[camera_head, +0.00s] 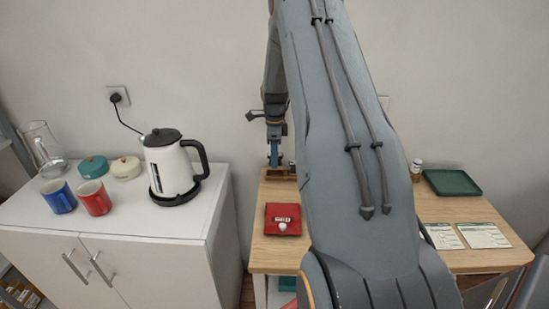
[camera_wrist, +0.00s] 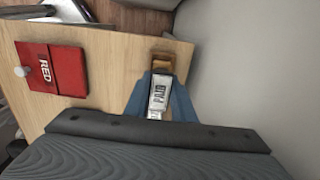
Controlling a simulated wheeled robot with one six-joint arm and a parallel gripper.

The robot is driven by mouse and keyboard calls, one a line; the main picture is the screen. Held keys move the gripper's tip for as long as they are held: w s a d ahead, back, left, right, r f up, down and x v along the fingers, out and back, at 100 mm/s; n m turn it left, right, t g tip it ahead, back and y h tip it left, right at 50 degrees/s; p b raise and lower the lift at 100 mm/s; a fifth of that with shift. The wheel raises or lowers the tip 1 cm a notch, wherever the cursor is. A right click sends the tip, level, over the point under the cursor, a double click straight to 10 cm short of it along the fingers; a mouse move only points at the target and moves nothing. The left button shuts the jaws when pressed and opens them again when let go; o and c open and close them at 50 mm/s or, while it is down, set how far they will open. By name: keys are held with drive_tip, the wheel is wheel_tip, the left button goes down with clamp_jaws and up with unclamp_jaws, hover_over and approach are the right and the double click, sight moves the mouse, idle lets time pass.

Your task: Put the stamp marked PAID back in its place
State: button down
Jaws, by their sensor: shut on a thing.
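The stamp marked PAID (camera_wrist: 158,96) shows in the wrist view with its label facing the camera. My gripper (camera_wrist: 161,82) is shut on it, with one blue finger on each side. A brown wooden piece (camera_wrist: 162,63) shows just beyond the fingertips; I cannot tell whether the stamp touches it. In the head view my gripper (camera_head: 274,157) points down over the wooden holder (camera_head: 281,174) at the back left of the table. The stamp is too small to make out there.
A red pad marked RED (camera_wrist: 63,72) with a white knob lies on the wooden table (camera_wrist: 110,95); it also shows in the head view (camera_head: 283,212). A green tray (camera_head: 452,182), a small bottle (camera_head: 416,170) and printed cards (camera_head: 484,236) are right. A kettle (camera_head: 170,165) stands on the white cabinet.

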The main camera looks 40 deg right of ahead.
drive_tip(key=shift+f+b, duration=0.75)
drive_tip(key=shift+f, duration=0.9)
drive_tip(key=c, duration=1.7)
unclamp_jaws()
drive_tip(key=shift+r, duration=0.1)
drive_tip(key=shift+r+p, duration=1.2)
drive_tip(key=shift+r, duration=1.35)
drive_tip(key=o, duration=0.5)
